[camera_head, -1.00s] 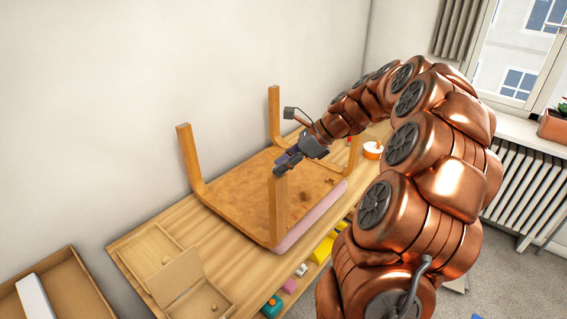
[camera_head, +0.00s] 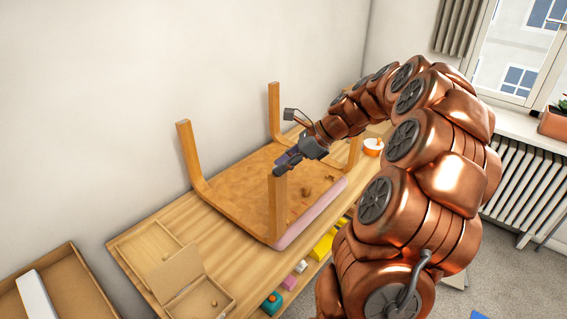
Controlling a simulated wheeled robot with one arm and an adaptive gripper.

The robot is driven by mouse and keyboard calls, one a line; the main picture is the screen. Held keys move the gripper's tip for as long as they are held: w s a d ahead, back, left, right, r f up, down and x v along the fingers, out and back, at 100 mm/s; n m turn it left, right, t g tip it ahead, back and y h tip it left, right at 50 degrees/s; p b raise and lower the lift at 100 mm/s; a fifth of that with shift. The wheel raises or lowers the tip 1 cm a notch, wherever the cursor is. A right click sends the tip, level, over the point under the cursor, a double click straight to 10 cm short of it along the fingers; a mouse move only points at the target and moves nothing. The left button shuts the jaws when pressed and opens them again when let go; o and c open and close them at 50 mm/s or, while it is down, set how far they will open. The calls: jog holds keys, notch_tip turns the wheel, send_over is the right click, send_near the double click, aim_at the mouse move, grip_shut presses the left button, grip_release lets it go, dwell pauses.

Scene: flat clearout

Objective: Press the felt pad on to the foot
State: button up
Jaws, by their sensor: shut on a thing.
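An upside-down wooden stool or chair lies on the workbench with its legs up; the underside of its seat (camera_head: 245,195) faces me. The near leg (camera_head: 278,210) stands upright, and its top end is the foot. My gripper (camera_head: 281,167) is at the top of this leg, its dark fingers shut and seeming to touch or nearly touch the foot. The felt pad is too small and too covered by the fingers to make out. The other legs, such as the left leg (camera_head: 188,155) and the back leg (camera_head: 274,110), stand clear of my gripper.
The wooden bench (camera_head: 150,217) carries a shallow open box (camera_head: 195,280) at its near left end and an orange-and-white bowl (camera_head: 373,147) at the far right. Several coloured blocks, one a yellow block (camera_head: 322,247), lie along the front. A cardboard box (camera_head: 75,270) stands lower left.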

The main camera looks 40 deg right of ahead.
jog(key=o, duration=0.8)
jog(key=shift+o, duration=0.2)
jog(key=v, duration=1.2)
jog(key=s+a+f+n+g+h, duration=0.1)
jog(key=s+a+f+n+g, duration=0.15)
jog(key=a+n, duration=0.65)
jog(key=s+a+f+n+g+h, duration=0.1)
jog(key=s+a+n+g, duration=0.25)
jog(key=a, duration=1.15)
jog(key=s+a+f+n+g+h, duration=0.1)
jog(key=s+a+f+n+h, duration=0.1)
jog(key=s+f+n, duration=0.2)
jog(key=s+a+f+n+h, duration=0.2)
jog(key=s+f+n, duration=0.3)
jog(key=s+n, duration=0.4)
jog(key=s, duration=0.4)
jog(key=shift+s+a+n+g+h, duration=0.25)
jog(key=shift+s+n+g+h, duration=0.1)
jog(key=shift+s+g+h, duration=0.05)
